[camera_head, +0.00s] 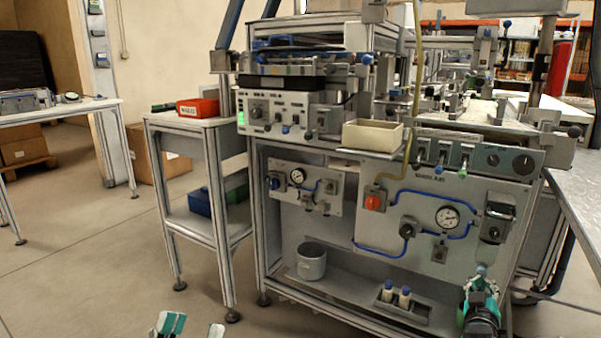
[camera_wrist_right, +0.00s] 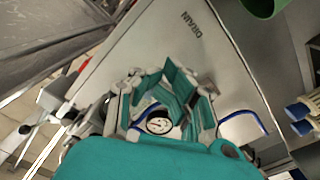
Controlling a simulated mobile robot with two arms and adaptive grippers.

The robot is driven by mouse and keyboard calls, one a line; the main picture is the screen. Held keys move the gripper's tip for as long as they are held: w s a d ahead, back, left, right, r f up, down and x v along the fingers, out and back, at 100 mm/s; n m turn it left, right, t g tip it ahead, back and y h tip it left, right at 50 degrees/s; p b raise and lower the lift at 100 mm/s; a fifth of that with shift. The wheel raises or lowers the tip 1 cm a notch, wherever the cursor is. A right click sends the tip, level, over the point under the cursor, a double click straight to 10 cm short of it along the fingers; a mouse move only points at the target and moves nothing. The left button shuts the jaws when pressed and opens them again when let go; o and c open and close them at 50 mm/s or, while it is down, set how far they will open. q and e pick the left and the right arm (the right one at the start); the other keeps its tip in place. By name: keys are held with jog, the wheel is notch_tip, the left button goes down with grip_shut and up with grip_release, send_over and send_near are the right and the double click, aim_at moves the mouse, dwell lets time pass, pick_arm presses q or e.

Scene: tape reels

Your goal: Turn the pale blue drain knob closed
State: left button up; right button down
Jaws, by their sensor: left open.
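The pale blue drain knob (camera_head: 481,270) is small at the lower right of the front panel in the head view, just above my right gripper (camera_head: 481,290). The right gripper points up at the panel, with its fingertips close below or at the knob; contact is unclear. In the right wrist view its teal fingers (camera_wrist_right: 163,88) show close together in front of the panel with the DRAIN label. I cannot make out the knob between them there. My left gripper (camera_head: 192,328) is open and empty at the bottom edge of the head view, far from the panel.
Two blue-capped bottles (camera_head: 404,297) stand on the lower shelf, left of my right gripper. A grey bucket (camera_head: 311,262) is further left. Floor at left is open.

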pick_arm(q)
jog(key=w+f+g+y+p, duration=0.1)
jog(key=w+f+g, duration=0.2)
jog(key=f+g, duration=0.1)
jog(key=shift+w+f, duration=0.15)
jog(key=shift+f, duration=0.6)
pick_arm(e)
jog(key=shift+s+d+r, duration=0.25)
jog(key=shift+d+r, duration=0.15)
jog(key=shift+d, duration=0.1)
dwell(0.6)
jog(key=shift+d+f, duration=0.1)
jog(key=shift+f, duration=0.05)
dwell(0.4)
pick_arm(q)
jog(key=shift+w+d+r+p, duration=0.1)
jog(key=shift+r+p, duration=0.1)
jog(key=shift+p, duration=0.15)
pick_arm(e)
jog(key=shift+s+d+f, duration=0.1)
jog(key=shift+s+f, duration=0.1)
jog(key=shift+s, duration=0.05)
